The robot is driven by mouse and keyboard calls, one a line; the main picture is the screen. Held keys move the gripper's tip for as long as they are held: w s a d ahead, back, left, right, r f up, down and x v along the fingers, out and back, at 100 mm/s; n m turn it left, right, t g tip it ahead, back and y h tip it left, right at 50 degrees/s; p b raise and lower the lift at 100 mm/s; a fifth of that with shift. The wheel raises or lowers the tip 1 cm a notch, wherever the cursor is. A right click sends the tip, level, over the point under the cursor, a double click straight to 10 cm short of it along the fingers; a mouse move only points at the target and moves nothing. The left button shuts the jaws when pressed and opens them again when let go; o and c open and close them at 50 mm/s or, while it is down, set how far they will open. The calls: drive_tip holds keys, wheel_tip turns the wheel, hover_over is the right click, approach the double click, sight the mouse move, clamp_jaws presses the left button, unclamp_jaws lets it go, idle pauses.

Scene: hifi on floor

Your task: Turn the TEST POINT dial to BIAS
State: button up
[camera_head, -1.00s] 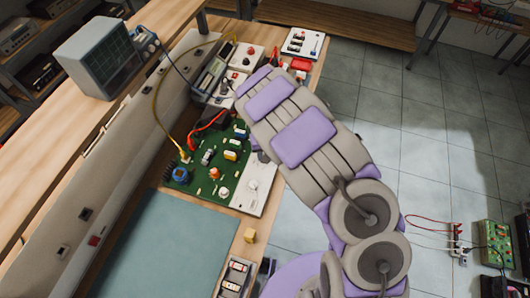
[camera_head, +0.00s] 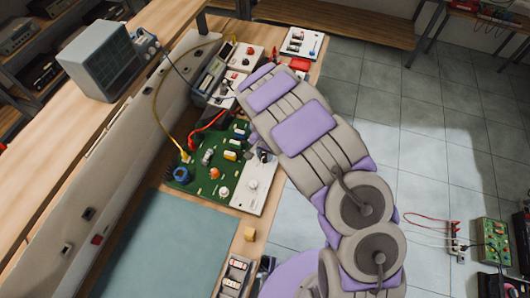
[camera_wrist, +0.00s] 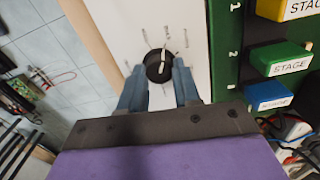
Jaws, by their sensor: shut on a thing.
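The dial (camera_wrist: 158,66) is a round black knob with a white pointer mark, on a white panel (camera_wrist: 189,17) beside the green board. Small markings ring it, too small to read, so I cannot tell which one it points at. My gripper (camera_wrist: 158,82) has its two blue-grey fingers on either side of the knob and is shut on it. In the head view the white panel (camera_head: 258,187) shows along the green board's right side. My arm hides the dial there.
The green board (camera_head: 207,175) carries coloured parts and cables. Large STAGE blocks (camera_wrist: 281,58) stand right of the dial. A teal mat (camera_head: 165,245), a small yellow block (camera_head: 250,234) and a parts tray (camera_head: 235,275) lie nearer. An oscilloscope (camera_head: 100,60) stands at upper left.

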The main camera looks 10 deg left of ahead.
sight(264, 155)
drive_tip(key=shift+a, duration=0.1)
idle(0.3)
drive_tip(key=o, duration=1.1)
drive_tip(key=shift+a, duration=0.1)
drive_tip(key=shift+c, duration=0.2)
drive_tip(key=shift+r, duration=0.1)
drive_tip(key=shift+r, duration=0.25)
wheel_tip(264, 155, up, 17)
drive_tip(key=p, duration=0.1)
drive_tip(key=shift+f+p, duration=0.2)
drive_tip(key=shift+p, duration=0.1)
drive_tip(key=shift+w, duration=0.1)
